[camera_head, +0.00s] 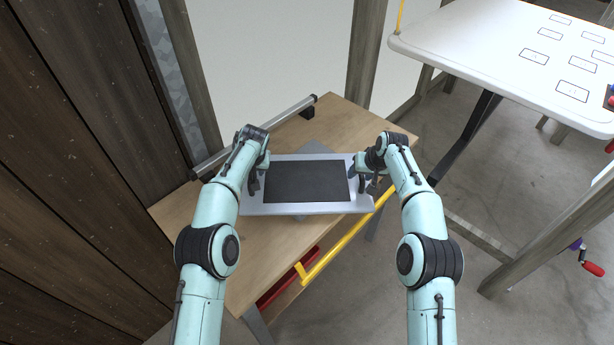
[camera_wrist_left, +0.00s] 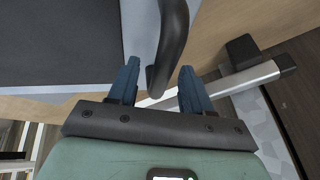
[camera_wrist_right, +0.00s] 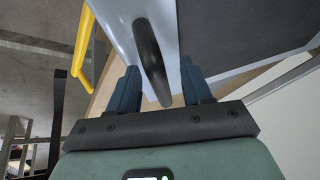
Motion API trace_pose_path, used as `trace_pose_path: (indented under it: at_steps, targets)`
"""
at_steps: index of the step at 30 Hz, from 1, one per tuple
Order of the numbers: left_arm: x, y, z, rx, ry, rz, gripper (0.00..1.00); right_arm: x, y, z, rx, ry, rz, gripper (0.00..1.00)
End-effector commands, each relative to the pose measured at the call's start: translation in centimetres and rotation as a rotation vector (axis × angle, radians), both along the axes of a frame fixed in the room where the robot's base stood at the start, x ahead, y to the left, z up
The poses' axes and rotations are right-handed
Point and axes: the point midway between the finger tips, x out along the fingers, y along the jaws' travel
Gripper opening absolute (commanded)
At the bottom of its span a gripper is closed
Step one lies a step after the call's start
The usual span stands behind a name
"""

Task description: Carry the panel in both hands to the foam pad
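The panel (camera_head: 295,208) is a light grey plate with a dark rectangular centre and a dark handle at each end. It is over the wooden table, its lower right corner near the table's front edge. My left gripper (camera_head: 257,178) is at the left handle (camera_wrist_left: 172,40); its blue fingers (camera_wrist_left: 157,90) stand apart either side of it, with gaps showing. My right gripper (camera_head: 368,180) is at the right handle (camera_wrist_right: 150,55); its fingers (camera_wrist_right: 157,88) are likewise apart around it. I cannot identify a foam pad; a grey flat piece (camera_head: 315,147) shows partly from under the panel.
The wooden table (camera_head: 190,215) has a metal bar (camera_head: 290,112) along its back and a yellow rail (camera_head: 345,240) at its front. A white raised top (camera_head: 480,40) with marked rectangles stands right. A dark plank wall (camera_head: 60,150) is left. Bare table lies left of the panel.

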Motion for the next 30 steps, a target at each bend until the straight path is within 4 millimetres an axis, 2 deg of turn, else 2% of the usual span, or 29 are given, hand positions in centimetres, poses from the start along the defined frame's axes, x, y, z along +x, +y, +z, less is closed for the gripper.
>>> trace_pose_path:
  at_steps: [11, 14, 24, 30]
  targets:
    - [-0.1, -0.2, 0.9, -0.001, -0.004, -0.001, 0.49, 0.1, 0.0, 0.3, 0.000, -0.003, -0.001, 0.49]
    - [-0.6, -0.5, 2.2, 0.000, -0.005, -0.002, 0.49, 0.1, 0.0, 0.3, 0.000, -0.003, -0.001, 0.49]
    - [-3.1, -2.0, 8.7, -0.001, -0.006, -0.002, 0.49, 0.1, 0.0, 0.3, 0.000, -0.003, -0.001, 0.49]
    - [-4.0, -2.5, 10.8, 0.000, -0.003, -0.001, 0.49, 0.1, 0.0, 0.3, 0.000, -0.003, -0.001, 0.49]
